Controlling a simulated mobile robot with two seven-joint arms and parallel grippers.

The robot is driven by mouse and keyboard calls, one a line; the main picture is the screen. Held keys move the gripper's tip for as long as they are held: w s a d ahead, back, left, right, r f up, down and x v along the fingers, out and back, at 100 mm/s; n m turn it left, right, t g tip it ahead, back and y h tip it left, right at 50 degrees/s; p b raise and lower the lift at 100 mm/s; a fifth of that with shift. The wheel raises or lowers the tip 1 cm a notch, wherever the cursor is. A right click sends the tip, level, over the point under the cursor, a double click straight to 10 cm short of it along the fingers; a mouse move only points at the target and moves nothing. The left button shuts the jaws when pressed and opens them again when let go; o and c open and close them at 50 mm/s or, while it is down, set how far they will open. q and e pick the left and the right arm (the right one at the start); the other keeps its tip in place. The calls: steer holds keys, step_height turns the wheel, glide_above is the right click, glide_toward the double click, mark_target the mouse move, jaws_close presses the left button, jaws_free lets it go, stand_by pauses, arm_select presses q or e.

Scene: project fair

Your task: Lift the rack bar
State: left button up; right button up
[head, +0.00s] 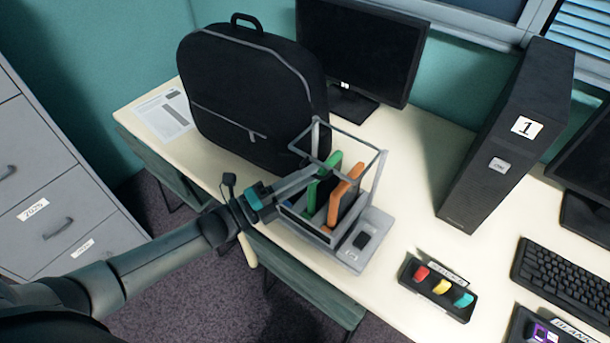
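The grey rack (345,254) stands on the desk near its front edge. It holds upright slabs, one with a green edge (331,165) and one with an orange edge (343,192). A thin grey bar frame (350,137) rises above the slabs. My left gripper (268,195) reaches in from the left to the rack's left side, beside the slabs. A grey bar-like part runs from it toward the green-edged slab. I cannot tell whether the fingers are open or touch the rack. My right gripper is not in view.
A black backpack (245,95) stands close behind the rack, with a monitor (365,45) behind it. A black tower (510,130) marked 1 stands right. A tray (462,305) with coloured pieces lies front right. Bare desk (420,190) lies between rack and tower.

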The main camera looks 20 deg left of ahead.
arm_select(q)
steer(key=shift+c, duration=0.2)
jaws_close()
stand_by(1.1)
